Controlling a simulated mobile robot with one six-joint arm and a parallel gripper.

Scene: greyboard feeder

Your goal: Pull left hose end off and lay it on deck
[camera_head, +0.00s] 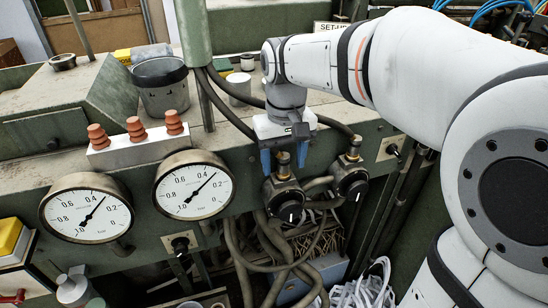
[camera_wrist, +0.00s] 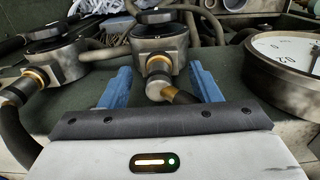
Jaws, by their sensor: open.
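My gripper (camera_head: 284,160) points down over the left of two dark valves (camera_head: 284,196). Its two blue fingers stand apart, one on each side of that valve's brass fitting. In the wrist view my gripper (camera_wrist: 161,84) is open around the fitting and the left hose end (camera_wrist: 181,96), with visible gaps on both sides. The left hose (camera_head: 228,113) is dark and runs down from the green post; its end is mostly hidden by my gripper in the head view. The green deck (camera_head: 232,141) lies left of my gripper.
The right valve (camera_head: 351,180) has its own hose on a brass fitting (camera_head: 353,146). Two round gauges (camera_head: 194,185) stand at the left. A white block (camera_head: 137,151) with orange-brown ribbed plugs and a grey bucket (camera_head: 161,85) sit on the deck.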

